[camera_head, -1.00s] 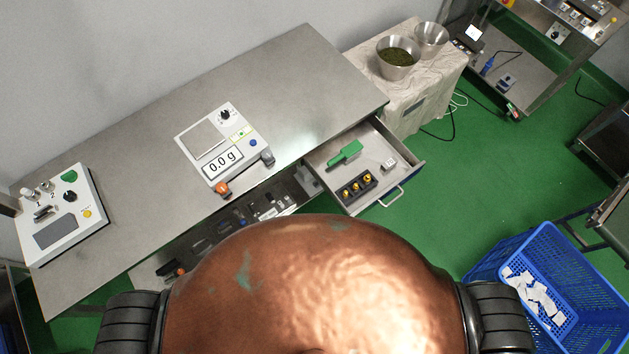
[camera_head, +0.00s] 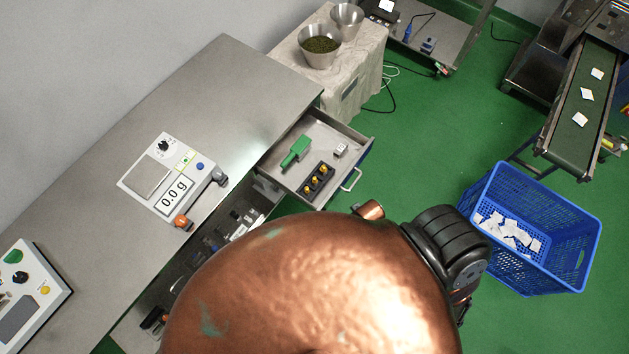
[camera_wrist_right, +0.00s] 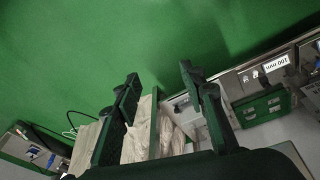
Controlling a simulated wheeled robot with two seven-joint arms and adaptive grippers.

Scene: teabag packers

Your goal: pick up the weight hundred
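A black holder (camera_head: 317,181) with yellow-gold weights lies in the open drawer (camera_head: 325,130) in the head view. The weights are too small to tell which is the hundred. A green tool (camera_head: 296,151) and a small white item (camera_head: 341,149) lie beside the holder. My right gripper (camera_wrist_right: 158,76) is open in the right wrist view, with its two dark fingers apart and nothing visible between them. It is hidden in the head view, and my left gripper is not in view.
A scale (camera_head: 165,180) reading 0.0 g stands on the metal table (camera_head: 225,85). Metal bowls (camera_head: 319,45) stand on a cloth-covered stand behind the drawer. A blue crate (camera_head: 570,250) with white packets stands on the green floor at right. A conveyor (camera_head: 590,95) is at upper right.

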